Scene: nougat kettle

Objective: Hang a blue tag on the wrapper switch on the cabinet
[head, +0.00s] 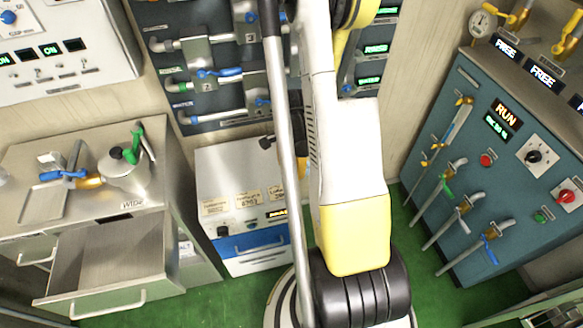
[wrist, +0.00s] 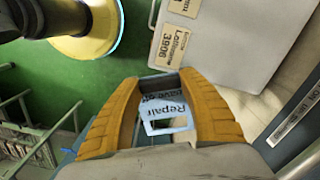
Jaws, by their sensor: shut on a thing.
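In the wrist view my gripper (wrist: 163,86) has its two orange fingers closed around a small pale blue-white tag (wrist: 168,118) with dark print including "Repair". In the head view my arm crosses the middle, and neither the gripper nor the tag can be made out. A blue-grey cabinet (head: 468,140) stands at the right, with a lit RUN display (head: 505,114), a black rotary switch (head: 534,157) and a red rotary switch (head: 566,196). Their name labels are too small to read, so I cannot tell which is the wrapper switch.
A white box (head: 240,185) with tan labels stands behind my arm; it also shows in the wrist view (wrist: 215,50). A metal counter (head: 95,210) with an open drawer (head: 110,260) and a kettle (head: 122,168) is at the left. Levers (head: 452,230) stick out from the cabinet. Some green floor (head: 425,260) is clear.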

